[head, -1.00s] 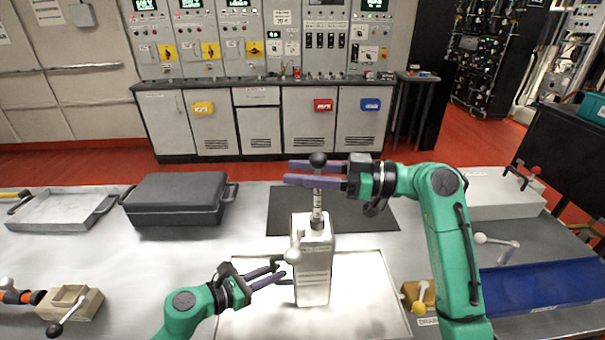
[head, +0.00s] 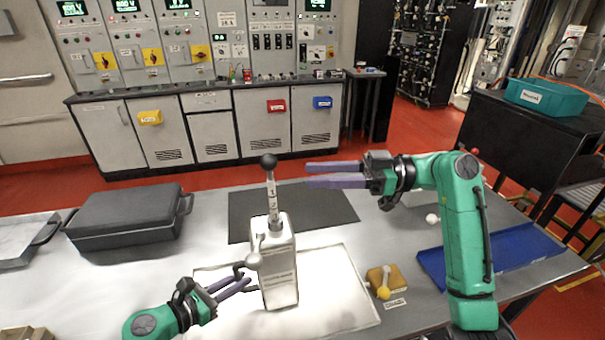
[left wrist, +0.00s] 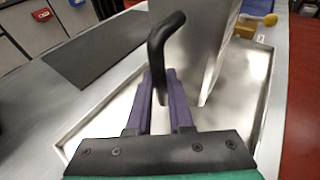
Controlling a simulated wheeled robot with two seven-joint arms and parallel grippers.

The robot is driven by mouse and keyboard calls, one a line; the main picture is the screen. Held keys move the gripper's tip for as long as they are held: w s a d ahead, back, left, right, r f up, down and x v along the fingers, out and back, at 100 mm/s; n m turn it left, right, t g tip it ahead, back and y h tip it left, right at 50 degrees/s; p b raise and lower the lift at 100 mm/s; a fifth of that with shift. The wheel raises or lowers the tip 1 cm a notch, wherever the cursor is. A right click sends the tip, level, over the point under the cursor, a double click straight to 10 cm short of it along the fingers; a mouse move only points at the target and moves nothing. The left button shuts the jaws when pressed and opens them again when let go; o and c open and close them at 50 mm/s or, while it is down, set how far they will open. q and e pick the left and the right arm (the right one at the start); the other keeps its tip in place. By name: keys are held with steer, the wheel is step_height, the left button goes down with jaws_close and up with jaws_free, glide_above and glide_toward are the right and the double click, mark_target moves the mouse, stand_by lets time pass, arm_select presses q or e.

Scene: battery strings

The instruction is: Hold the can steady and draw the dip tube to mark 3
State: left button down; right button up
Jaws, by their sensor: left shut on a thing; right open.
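The pale metal can (head: 280,280) stands upright on a shallow pale tray (head: 350,322). A dip tube (head: 272,190) with a black ball knob (head: 269,161) stands up out of its top. Small dark marks show on the tube; I cannot read them surely. My left gripper (head: 246,279) is at the can's left side. In the left wrist view its purple fingers are shut on the can's black bent handle (left wrist: 160,55). My right gripper (head: 308,175) is open and empty, right of the tube at about knob height, apart from it.
A dark mat (head: 330,203) lies behind the can. A dark grey case (head: 125,218) is at the left. A yellow-knobbed block (head: 393,277) and a blue tray (head: 500,255) are at the right.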

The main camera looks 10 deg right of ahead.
arm_select(q)
steer(key=c, duration=0.7)
jaws_free()
steer(key=shift+s+f, duration=0.1)
steer(key=shift+f, duration=0.15)
steer(key=shift+c, duration=0.2)
steer(key=shift+r, duration=0.1)
steer(key=v, duration=1.1)
steer(key=shift+s+a, duration=0.15)
steer(key=shift+a, duration=0.2)
